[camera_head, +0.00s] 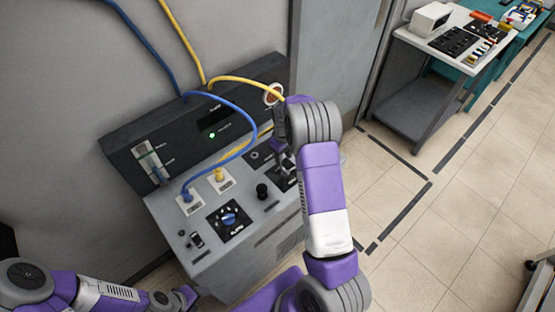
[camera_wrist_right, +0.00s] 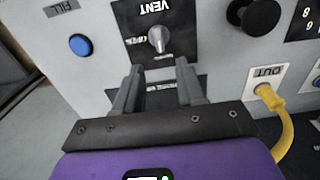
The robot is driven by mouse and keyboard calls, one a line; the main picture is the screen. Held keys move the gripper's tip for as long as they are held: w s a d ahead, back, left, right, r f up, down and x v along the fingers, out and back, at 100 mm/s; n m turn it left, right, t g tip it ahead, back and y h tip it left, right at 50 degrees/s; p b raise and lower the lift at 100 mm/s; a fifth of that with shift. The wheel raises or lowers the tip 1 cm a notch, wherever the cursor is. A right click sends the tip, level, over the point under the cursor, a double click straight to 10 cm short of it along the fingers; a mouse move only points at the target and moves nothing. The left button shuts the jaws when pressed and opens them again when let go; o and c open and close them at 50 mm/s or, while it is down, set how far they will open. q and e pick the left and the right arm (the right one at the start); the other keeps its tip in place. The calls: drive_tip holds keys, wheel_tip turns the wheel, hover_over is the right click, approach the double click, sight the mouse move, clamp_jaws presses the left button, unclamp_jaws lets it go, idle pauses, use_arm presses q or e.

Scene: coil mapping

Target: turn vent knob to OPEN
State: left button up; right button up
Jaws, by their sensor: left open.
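The vent knob (camera_wrist_right: 158,39) is a small silver knob on a black plate marked VENT, upside down in the right wrist view. Its lettering is too small to read surely, and so is its setting. My right gripper (camera_wrist_right: 157,76) is open and empty, with its fingertips just short of the knob and apart from it. In the head view my right gripper (camera_head: 279,146) is over the right end of the console, and my arm largely hides the knob. My left gripper (camera_head: 188,295) is low at the left, open, away from the console.
The grey console (camera_head: 185,235) carries a blue knob (camera_head: 230,218), a black knob (camera_head: 262,191) and blue and yellow hoses. In the wrist view a blue button (camera_wrist_right: 81,45) and a yellow OUT plug (camera_wrist_right: 267,94) flank the vent plate. A cart (camera_head: 420,50) stands at the upper right.

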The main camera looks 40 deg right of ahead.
sight(284, 170)
drive_tip(key=f, duration=0.6)
drive_tip(key=shift+s+f, duration=0.35)
drive_tip(key=shift+f, duration=0.05)
clamp_jaws()
